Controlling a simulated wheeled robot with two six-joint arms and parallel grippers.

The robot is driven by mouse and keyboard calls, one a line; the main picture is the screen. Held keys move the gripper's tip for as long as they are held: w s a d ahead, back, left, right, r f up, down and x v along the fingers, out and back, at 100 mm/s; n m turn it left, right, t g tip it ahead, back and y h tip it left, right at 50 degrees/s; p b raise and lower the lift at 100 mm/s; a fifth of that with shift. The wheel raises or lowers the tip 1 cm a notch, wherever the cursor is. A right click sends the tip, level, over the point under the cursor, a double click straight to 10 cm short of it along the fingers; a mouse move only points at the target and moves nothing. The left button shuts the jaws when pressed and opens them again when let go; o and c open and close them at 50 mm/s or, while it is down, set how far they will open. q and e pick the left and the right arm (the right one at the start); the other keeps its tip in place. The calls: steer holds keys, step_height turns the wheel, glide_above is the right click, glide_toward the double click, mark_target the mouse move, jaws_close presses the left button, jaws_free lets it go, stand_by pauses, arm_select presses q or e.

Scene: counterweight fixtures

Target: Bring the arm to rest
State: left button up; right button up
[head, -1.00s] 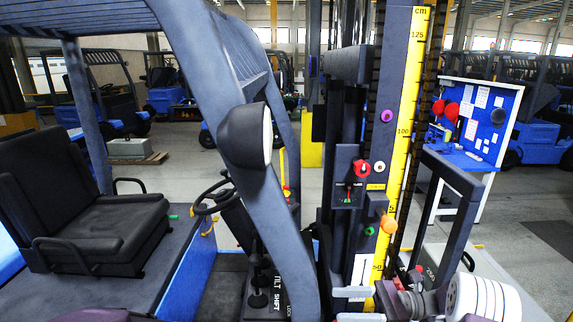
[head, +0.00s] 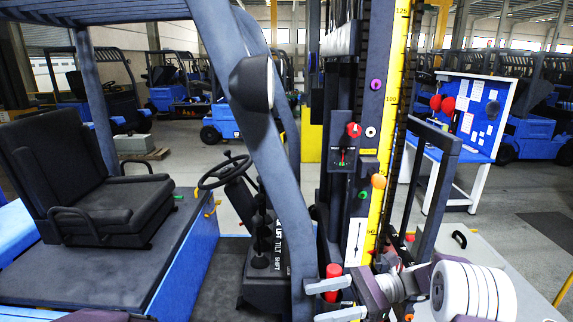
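My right arm comes in from the lower right, and its gripper (head: 334,299) points left in front of the foot of the forklift mast (head: 343,190). Its two pale fingers are apart, one above the other. A red cylindrical part (head: 333,271) shows behind the upper finger and in the gap. I cannot tell whether it touches the fingers. My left gripper is out of view; only a dark purple piece of my own body shows at the bottom left edge.
The mast carries a red knob (head: 353,130), an orange knob (head: 378,181) and a yellow centimetre scale (head: 394,100). Levers (head: 260,230), a steering wheel (head: 225,170) and a black seat (head: 95,180) are left. A blue tool board (head: 470,110) stands right. Floor is clear between.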

steer(key=s+a+f+n+g+h+b, duration=0.15)
steer(key=s+f+h+b, duration=0.25)
steer(key=s+f+b, duration=0.4)
steer(key=s+a+f+n+h+b, duration=0.2)
steer(key=s+f+n+h+b, duration=0.15)
steer(key=s+f, duration=0.45)
steer(key=s+d+f+n+t+h+b, duration=0.2)
steer(key=d+f+n+h+b, duration=0.35)
steer(key=f, duration=0.85)
arm_select(q)
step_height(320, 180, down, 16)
steer(key=p, duration=0.3)
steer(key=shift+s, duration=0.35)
arm_select(e)
steer(key=w+d+f+n+t+h, duration=0.2)
steer(key=w+d+n+t+h, duration=0.2)
steer(key=d, duration=0.4)
steer(key=shift+w+f, duration=0.2)
steer(key=shift+w, duration=0.45)
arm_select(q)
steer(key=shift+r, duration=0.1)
